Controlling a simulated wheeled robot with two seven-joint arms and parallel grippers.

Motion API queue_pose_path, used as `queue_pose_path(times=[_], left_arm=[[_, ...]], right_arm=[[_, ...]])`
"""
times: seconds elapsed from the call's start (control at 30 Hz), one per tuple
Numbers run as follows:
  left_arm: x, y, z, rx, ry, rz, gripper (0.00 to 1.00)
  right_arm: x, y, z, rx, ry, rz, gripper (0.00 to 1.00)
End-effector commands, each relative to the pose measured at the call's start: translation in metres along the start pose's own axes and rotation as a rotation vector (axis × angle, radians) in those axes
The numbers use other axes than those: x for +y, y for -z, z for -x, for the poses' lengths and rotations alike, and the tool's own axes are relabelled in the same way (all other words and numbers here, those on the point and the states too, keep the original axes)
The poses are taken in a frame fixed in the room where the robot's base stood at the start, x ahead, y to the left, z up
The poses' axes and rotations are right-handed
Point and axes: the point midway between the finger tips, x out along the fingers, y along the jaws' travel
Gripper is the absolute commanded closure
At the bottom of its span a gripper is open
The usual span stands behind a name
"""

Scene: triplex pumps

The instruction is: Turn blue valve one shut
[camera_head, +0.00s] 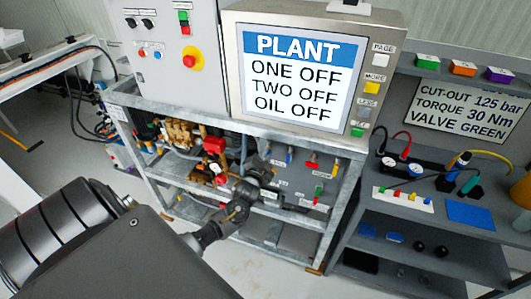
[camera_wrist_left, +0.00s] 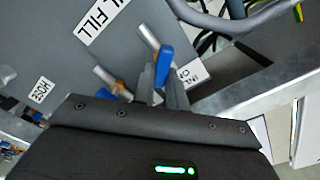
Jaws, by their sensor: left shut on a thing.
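A blue valve handle (camera_wrist_left: 164,66) shows in the left wrist view, beside a metal pipe stub on a grey panel. My left gripper (camera_wrist_left: 164,88) is shut on this blue handle, one finger on each side of it. A partly covered label by the fingers reads "INL" and "O". In the head view my left gripper (camera_head: 262,172) reaches the lower front panel of the pump frame and covers part of it. Another blue handle (camera_head: 289,155) shows just right of it. My right gripper is not in view.
A screen (camera_head: 300,78) above reads ONE OFF, TWO OFF, OIL OFF. A red handle (camera_head: 312,165) sits to the right on the panel. The metal frame's post (camera_head: 343,205) stands close by. A shelf (camera_head: 430,215) with several small parts is at right.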

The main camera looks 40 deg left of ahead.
Motion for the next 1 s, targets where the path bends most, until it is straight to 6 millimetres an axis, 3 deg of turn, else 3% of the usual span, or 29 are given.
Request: queue_pose_path(times=[0.5, 1.0], left_arm=[[0.004, 0.0, 0.0, 0.001, -0.002, -0.464, 1.0], [0.008, -0.002, 0.0, 0.001, -0.001, -0.69, 1.0]], right_arm=[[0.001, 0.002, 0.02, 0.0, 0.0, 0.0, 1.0], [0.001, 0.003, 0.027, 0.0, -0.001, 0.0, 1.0]])
